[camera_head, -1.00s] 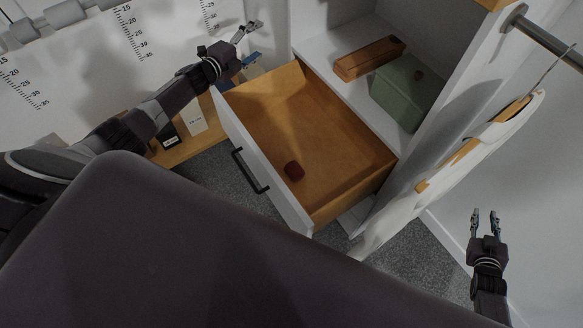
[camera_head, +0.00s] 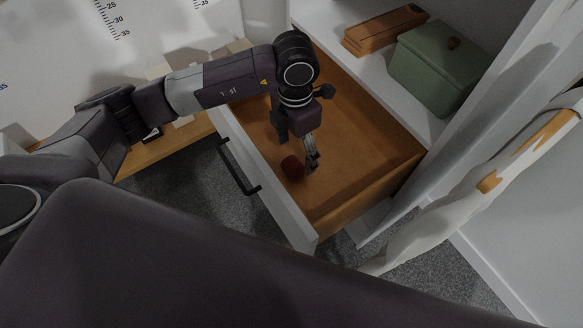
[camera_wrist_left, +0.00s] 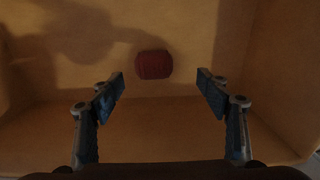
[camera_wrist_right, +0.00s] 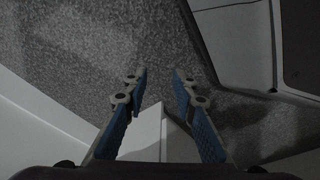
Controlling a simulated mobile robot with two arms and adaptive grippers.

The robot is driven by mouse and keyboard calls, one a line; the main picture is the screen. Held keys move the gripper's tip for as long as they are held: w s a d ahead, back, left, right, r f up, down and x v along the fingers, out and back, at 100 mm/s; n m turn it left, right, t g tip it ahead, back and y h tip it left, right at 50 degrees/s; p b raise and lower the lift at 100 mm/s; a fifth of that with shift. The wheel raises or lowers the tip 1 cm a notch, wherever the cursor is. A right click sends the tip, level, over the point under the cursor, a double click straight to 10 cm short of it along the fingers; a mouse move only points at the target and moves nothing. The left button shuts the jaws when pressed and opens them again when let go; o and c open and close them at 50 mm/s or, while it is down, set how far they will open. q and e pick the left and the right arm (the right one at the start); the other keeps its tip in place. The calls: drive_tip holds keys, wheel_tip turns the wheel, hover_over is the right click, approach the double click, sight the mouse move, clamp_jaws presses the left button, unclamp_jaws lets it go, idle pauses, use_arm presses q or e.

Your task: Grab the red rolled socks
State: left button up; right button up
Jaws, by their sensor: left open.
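The red rolled socks (camera_head: 292,168) lie on the wooden floor of the open drawer (camera_head: 365,160), towards its front. My left gripper (camera_head: 311,160) points down into the drawer, just right of the socks in the head view. In the left wrist view the socks (camera_wrist_left: 154,64) show beyond the fingertips, between their lines. My left gripper (camera_wrist_left: 161,92) is open and empty there. My right gripper (camera_wrist_right: 158,82) shows only in its wrist view. Its fingers stand apart with nothing between them, above grey carpet.
The drawer has a white front with a black handle (camera_head: 238,168). A green lidded box (camera_head: 440,68) and a wooden box (camera_head: 384,30) stand on the white shelf behind it. Grey carpet (camera_head: 190,190) lies in front of the drawer.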

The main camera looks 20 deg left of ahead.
sight(293, 163)
use_arm(q)
drive_tip(key=shift+w+a+f, duration=0.1)
drive_tip(key=shift+a+f, duration=0.15)
drive_tip(key=shift+a, duration=0.05)
wheel_tip(293, 163, down, 7)
drive_tip(key=shift+a+r, duration=0.1)
drive_tip(key=shift+f, duration=0.25)
drive_tip(key=c, duration=1.3)
use_arm(e)
drive_tip(key=shift+w+a+r, duration=0.2)
drive_tip(key=shift+w+r, duration=0.3)
drive_tip(key=shift+r, duration=0.15)
